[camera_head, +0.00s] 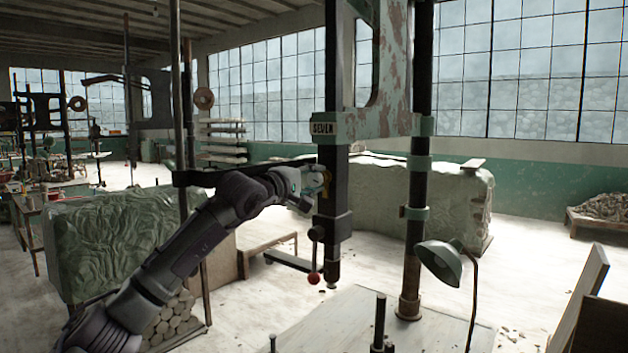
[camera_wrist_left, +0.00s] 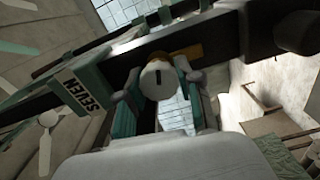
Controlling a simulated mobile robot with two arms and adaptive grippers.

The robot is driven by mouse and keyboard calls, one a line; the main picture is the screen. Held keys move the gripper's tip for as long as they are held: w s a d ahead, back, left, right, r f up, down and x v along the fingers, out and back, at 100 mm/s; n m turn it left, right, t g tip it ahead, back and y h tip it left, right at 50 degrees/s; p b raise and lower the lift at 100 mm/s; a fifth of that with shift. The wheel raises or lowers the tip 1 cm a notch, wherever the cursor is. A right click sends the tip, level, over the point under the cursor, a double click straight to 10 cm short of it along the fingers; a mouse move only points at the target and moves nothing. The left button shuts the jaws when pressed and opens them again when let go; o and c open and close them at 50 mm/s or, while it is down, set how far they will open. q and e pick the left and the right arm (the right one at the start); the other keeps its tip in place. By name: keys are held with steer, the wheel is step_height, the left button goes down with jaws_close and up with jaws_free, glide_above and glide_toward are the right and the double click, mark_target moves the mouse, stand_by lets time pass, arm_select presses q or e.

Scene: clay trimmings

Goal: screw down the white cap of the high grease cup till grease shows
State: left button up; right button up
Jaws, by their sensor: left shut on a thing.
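The white cap (camera_wrist_left: 158,82) is round with a dark stripe on its face, and shows between the two fingers in the left wrist view. My left gripper (camera_head: 318,187) is shut on it, with one finger at each side; the fingers also show in the wrist view (camera_wrist_left: 158,92). A brass-coloured part (camera_wrist_left: 186,53) shows just behind the cap, against the dark vertical column (camera_head: 334,120). In the head view the gripper hides most of the cap, and a little yellow shows at the fingertips. I cannot make out any grease. My right gripper is not in view.
A green machine frame with a SEVEN plate (camera_head: 323,128) stands above the gripper. A red-knobbed lever (camera_head: 313,278) hangs below it. A green lamp (camera_head: 440,262) and a thick dark post (camera_head: 411,230) stand to the right. Large wrapped clay blocks stand left (camera_head: 120,235) and behind.

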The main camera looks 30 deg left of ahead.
arm_select(q)
steer(key=shift+f, duration=0.1)
stand_by(0.5)
steer(key=o, duration=1.2)
steer(key=shift+c, duration=0.2)
steer(key=shift+s, duration=0.1)
steer(key=s, duration=1.1)
steer(key=shift+s+a, duration=0.4)
